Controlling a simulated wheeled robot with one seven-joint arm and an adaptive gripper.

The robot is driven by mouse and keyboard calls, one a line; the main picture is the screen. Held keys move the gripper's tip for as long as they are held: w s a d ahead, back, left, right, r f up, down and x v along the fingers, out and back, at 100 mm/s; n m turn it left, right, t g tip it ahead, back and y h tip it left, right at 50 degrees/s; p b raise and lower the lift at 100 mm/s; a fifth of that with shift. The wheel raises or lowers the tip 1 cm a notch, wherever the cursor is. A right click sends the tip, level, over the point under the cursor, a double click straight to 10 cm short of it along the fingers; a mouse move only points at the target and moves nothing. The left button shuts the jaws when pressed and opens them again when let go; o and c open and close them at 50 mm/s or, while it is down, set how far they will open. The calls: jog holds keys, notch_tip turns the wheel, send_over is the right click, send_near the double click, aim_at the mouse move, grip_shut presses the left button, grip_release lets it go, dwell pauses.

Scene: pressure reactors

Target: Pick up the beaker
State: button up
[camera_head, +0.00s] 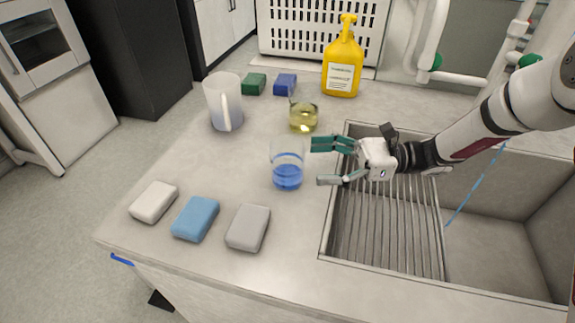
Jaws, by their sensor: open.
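A clear glass beaker (287,165) with blue liquid in its lower part stands upright on the grey counter, left of the sink edge. A second glass vessel (303,112) with yellow liquid stands behind it and slightly right. My gripper (322,162) comes from the right over the sink. Its fingers are spread apart and point left toward the blue-liquid beaker. The fingertips are close to the beaker's right side, with nothing between them. I cannot tell the exact gap from this view.
A frosted jug (222,103) stands at the left rear. White (154,201), blue (195,218) and grey (248,228) blocks lie in front. Green (254,84) and dark blue (285,84) sponges and a yellow bottle (342,68) are behind. The ribbed sink (387,225) lies right.

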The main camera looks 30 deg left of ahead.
aim_at(287, 160)
jog(key=shift+x, duration=3.6)
jog(key=shift+r, duration=0.15)
jog(key=c, duration=1.3)
